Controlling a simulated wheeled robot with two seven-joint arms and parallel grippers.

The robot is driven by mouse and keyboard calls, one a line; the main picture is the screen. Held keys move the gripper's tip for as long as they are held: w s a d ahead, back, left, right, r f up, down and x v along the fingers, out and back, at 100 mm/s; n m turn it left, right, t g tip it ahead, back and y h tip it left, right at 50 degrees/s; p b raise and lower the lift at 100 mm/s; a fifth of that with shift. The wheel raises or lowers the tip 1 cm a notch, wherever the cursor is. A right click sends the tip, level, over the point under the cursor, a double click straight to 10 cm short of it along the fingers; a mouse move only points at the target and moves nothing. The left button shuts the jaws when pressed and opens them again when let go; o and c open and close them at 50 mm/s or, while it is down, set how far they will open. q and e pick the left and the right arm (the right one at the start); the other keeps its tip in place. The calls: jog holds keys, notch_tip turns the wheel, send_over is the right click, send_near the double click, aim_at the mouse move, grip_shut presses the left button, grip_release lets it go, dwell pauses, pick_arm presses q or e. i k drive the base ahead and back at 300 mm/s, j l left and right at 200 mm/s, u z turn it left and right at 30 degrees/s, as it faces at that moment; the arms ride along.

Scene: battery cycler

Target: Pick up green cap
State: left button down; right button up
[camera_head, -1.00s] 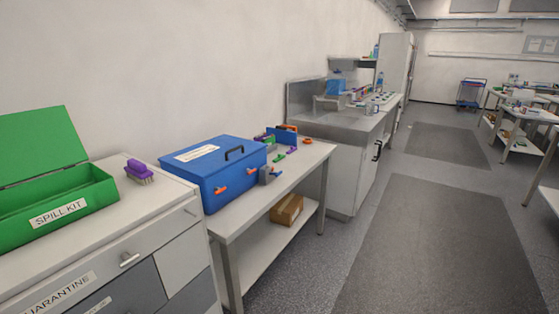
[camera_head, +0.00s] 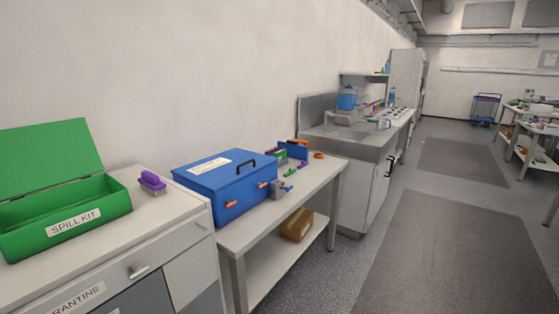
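No green cap can be made out with certainty. A small green item (camera_head: 289,172) lies on the white bench beside the blue box, too small to identify. Farther off, several tiny coloured items stand on the counter past the sink and on the tables at the right, also too small to tell apart. Neither of my grippers is in view.
A blue lidded box (camera_head: 228,188) stands on the white bench (camera_head: 262,216), with a cardboard box (camera_head: 297,225) on its lower shelf. An open green spill kit (camera_head: 65,228) and a purple brush (camera_head: 152,182) stand on the drawer cabinet. The grey-matted floor (camera_head: 450,255) is clear.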

aim_at(291, 171)
jog(key=i+l+z, duration=0.1)
jog(key=z, duration=0.75)
jog(key=i+z, duration=0.15)
jog(key=z, duration=0.25)
jog(key=i, duration=1.55)
jog(key=i+l, duration=0.1)
jog(key=i, duration=1.45)
